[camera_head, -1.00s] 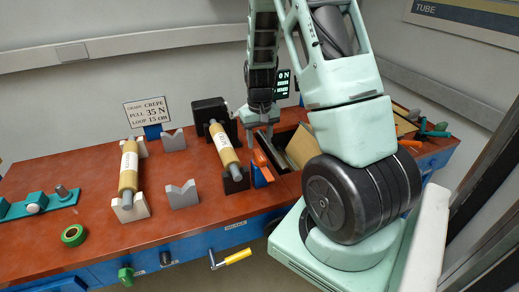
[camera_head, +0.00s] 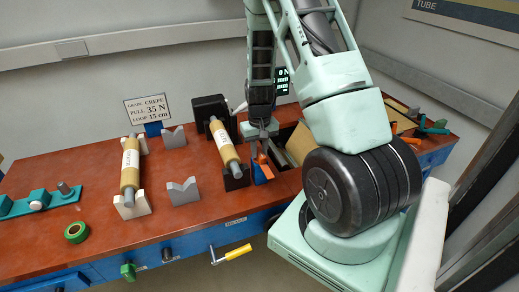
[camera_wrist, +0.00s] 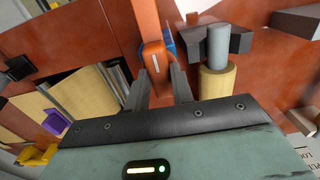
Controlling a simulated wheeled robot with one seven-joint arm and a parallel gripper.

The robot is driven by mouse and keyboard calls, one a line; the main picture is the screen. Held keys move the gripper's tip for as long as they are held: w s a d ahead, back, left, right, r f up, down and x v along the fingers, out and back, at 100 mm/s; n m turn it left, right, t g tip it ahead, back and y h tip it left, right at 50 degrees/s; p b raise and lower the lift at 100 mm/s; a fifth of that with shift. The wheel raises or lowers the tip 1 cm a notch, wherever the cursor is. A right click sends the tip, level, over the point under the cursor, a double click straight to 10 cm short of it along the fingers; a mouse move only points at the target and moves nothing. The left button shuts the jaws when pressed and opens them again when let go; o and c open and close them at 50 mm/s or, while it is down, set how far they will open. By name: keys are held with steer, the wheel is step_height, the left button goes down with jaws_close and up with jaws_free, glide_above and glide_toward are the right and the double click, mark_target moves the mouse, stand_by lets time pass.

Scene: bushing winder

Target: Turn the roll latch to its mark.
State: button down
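The roll latch, an orange lever (camera_head: 264,168) on a blue mount, stands at the front right of the right-hand roll's black cradle (camera_head: 236,178). In the wrist view the orange lever (camera_wrist: 155,58) has a pale stripe near its end, and its blue mount shows behind it. My gripper (camera_head: 263,147) is just above and behind the lever. In the wrist view my gripper (camera_wrist: 159,78) is open, with one finger at each side of the lever's end; contact is not clear. Any mark for the latch cannot be made out.
The right roll (camera_head: 223,145) lies beside the latch. An open bin (camera_head: 287,137) with brown sheets is right of the latch. A yellow-handled crank (camera_head: 237,252) sticks out below the table edge. Green tape (camera_head: 76,232) lies front left.

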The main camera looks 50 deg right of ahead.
mark_target(259, 152)
steer(key=shift+m, duration=0.4)
steer(key=m+b, duration=0.1)
steer(key=m, duration=0.2)
steer(key=shift+m, duration=0.3)
steer(key=m, duration=0.4)
steer(key=shift+m, duration=0.3)
steer(key=m, duration=0.4)
steer(key=shift+r+m+p, duration=0.1)
steer(key=shift+m+p, duration=0.2)
steer(key=shift+p, duration=0.1)
steer(key=m+p, duration=0.1)
steer(key=m, duration=0.3)
steer(key=shift+m, duration=0.4)
steer(key=c, duration=1.2)
jaws_free()
step_height(259, 152, up, 17)
steer(key=shift+r+b, duration=0.15)
steer(key=shift+b, duration=0.2)
